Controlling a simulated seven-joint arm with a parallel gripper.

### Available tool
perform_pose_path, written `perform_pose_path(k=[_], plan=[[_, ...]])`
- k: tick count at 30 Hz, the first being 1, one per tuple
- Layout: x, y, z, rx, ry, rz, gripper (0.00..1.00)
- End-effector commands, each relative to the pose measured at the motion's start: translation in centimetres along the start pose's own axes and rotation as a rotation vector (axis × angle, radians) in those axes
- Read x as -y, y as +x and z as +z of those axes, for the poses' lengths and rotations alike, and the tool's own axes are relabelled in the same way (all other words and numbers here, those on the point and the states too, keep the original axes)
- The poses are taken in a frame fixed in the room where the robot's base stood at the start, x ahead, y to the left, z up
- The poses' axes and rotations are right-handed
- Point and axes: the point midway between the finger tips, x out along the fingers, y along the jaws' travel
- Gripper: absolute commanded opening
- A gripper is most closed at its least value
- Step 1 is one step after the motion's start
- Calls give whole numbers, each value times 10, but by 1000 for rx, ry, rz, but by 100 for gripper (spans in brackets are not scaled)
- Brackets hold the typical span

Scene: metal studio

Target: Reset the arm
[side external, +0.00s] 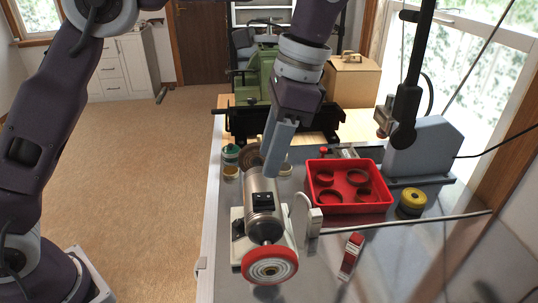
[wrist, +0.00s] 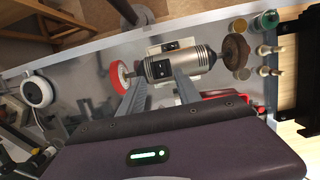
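My gripper (side external: 274,168) points down over the bench polishing machine in the side external view. In the wrist view my gripper (wrist: 160,76) shows two grey fingers spread apart with nothing held between them. The polishing machine (side external: 262,205) is a silver motor with a red-rimmed wheel (side external: 269,265) at the near end and a brown wheel (side external: 250,156) at the far end. It also lies just beyond the fingertips in the wrist view (wrist: 178,66). Whether the fingers touch it cannot be told.
A red tray (side external: 347,208) with round parts sits right of the machine. Small jars (side external: 230,155) stand at the left edge. A green machine (side external: 262,72) is behind.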

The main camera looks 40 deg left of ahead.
Motion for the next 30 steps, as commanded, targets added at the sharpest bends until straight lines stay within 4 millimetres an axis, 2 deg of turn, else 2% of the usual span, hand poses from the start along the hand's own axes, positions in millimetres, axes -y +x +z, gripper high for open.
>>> perform_pose_path(k=[2, 5, 9, 12, 16, 19, 22, 30], plan=[[1, -4, 7, -15, -15, -8, 40], [3, -18, 39, -84, -89, -45, 40], [0, -25, 113, -253, -285, -98, 40], [-11, -10, 164, -392, -453, -114, 40], [-30, 24, 210, -563, -648, -111, 40], [-41, 47, 226, -657, -745, -101, 40], [-46, 60, 232, -703, -792, -93, 40], [-47, 63, 232, -713, -802, -92, 40]])
